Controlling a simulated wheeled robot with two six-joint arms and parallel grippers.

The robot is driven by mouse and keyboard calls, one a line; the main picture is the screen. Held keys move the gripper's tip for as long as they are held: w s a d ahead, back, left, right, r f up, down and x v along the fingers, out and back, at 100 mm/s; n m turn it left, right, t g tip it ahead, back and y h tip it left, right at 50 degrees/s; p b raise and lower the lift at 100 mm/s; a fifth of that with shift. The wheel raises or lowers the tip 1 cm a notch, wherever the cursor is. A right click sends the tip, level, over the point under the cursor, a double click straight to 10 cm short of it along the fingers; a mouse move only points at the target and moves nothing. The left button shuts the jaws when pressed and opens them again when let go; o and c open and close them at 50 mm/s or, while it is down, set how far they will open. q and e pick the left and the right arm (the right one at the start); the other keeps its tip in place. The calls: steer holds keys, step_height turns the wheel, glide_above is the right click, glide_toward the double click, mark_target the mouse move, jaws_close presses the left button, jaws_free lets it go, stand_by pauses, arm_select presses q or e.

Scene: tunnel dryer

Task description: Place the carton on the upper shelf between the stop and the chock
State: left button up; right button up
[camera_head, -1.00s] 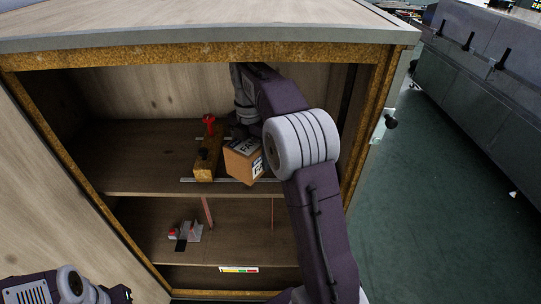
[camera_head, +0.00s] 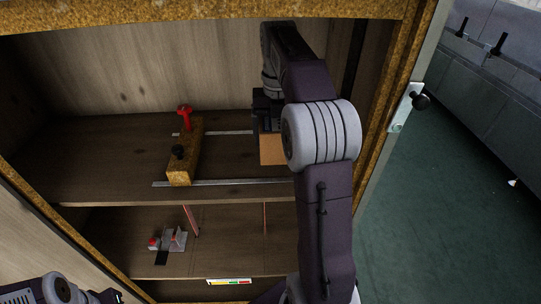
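The brown carton (camera_head: 271,150) is at the upper shelf (camera_head: 95,165), right of a wooden block (camera_head: 183,165) with a red knob and a black knob. A clear gap separates them. I cannot tell whether the block is the stop or the chock. My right arm reaches in from the front and hides the carton's right side. My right gripper (camera_head: 267,118) is dark and sits right at the carton's top and back; it appears shut on it, though its fingertips are hidden. Whether the carton touches the shelf is unclear. My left gripper (camera_head: 108,297) is low at the left, away from the shelf.
Pale rails (camera_head: 222,183) run across the upper shelf. The lower shelf holds a small grey-and-red piece (camera_head: 172,240) and thin red rods (camera_head: 190,221). A cabinet post (camera_head: 385,100) stands close right of my arm; an open door (camera_head: 50,235) is at the left.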

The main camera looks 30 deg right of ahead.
mark_target(276, 126)
step_height(276, 126, down, 4)
steer(key=shift+s+f+b, duration=0.1)
steer(key=shift+b, duration=0.9)
steer(key=shift+f, duration=0.15)
steer(key=o, duration=2)
steer(key=shift+o, duration=0.2)
step_height(276, 126, up, 8)
steer(key=p, duration=0.4)
steer(key=shift+f, duration=0.1)
steer(key=shift+a+f, duration=0.1)
steer(key=shift+f, duration=0.05)
